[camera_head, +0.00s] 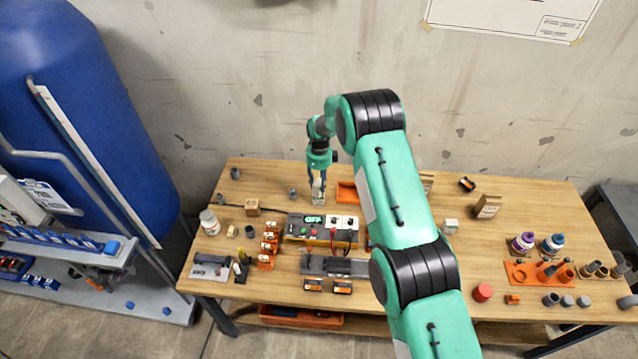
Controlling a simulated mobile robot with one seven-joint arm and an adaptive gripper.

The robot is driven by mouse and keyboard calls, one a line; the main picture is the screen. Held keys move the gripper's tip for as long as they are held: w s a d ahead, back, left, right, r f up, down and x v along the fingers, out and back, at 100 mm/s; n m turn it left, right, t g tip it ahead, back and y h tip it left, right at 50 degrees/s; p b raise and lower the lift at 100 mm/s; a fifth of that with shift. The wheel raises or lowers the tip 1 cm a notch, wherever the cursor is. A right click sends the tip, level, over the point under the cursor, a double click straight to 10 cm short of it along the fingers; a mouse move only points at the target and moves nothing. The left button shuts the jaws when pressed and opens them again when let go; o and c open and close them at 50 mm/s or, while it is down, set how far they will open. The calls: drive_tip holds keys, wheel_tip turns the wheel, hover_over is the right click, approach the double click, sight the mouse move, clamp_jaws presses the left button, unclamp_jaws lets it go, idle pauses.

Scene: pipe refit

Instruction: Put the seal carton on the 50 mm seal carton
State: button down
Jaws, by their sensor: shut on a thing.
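My gripper (317,181) points down over the back-middle of the wooden table. It is shut on a small pale carton (318,193), which seems to be the seal carton; its label is too small to read. I cannot tell whether the carton touches the table or hangs just above it. Another small pale carton (451,226) stands right of my arm, and a small brown carton (252,207) stands left of my gripper. I cannot tell which carton is the 50 mm one.
An orange tray (346,192) lies just right of my gripper. A yellow device with a display (320,230) stands in front of it. A white bottle (209,222) is at the left. My arm hides the table's middle.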

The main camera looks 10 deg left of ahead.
sight(319, 181)
drive_tip(key=shift+f, duration=0.15)
drive_tip(key=c, duration=1.3)
unclamp_jaws()
drive_tip(key=shift+o, duration=0.2)
wheel_tip(319, 181, up, 12)
drive_tip(key=b, duration=0.1)
drive_tip(key=shift+w, duration=0.1)
idle(0.3)
